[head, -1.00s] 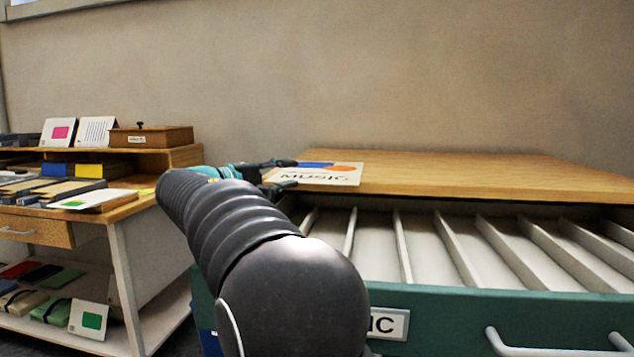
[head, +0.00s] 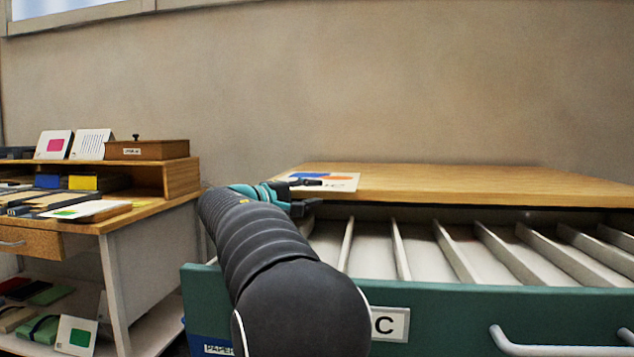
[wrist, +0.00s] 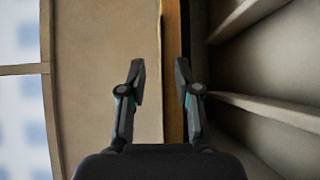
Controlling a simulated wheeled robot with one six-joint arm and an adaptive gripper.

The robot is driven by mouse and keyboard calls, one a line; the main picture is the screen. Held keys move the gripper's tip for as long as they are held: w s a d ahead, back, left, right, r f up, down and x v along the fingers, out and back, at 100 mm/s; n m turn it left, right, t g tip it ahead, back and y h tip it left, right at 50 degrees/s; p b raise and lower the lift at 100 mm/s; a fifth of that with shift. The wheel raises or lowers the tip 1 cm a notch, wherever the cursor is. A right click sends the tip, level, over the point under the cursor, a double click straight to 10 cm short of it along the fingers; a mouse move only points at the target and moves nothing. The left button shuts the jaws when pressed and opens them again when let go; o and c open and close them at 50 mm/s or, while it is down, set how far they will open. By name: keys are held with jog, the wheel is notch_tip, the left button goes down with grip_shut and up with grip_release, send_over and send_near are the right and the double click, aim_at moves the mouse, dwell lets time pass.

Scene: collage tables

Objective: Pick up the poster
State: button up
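The poster (head: 343,184) is a pale flat sheet with blue and orange shapes and dark lettering. It lies at the front left of the wooden cabinet top (head: 450,180). My gripper (head: 310,194) is at the poster's left front corner. One finger is over the poster in the head view, the other lower, near the top's front edge. In the wrist view my gripper (wrist: 160,85) has its fingers apart, on either side of a wooden edge, with nothing clearly held. A pale area beside that edge may be poster or wall; I cannot tell.
An open teal drawer (head: 450,310) with white dividers juts out below the cabinet top. A wooden desk (head: 150,208) with a box (head: 147,150), cards and books stands at left. The right part of the cabinet top is clear.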

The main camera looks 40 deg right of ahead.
aim_at(327, 189)
jog(key=shift+w+d, duration=0.15)
jog(key=shift+d, duration=2.5)
grip_shut()
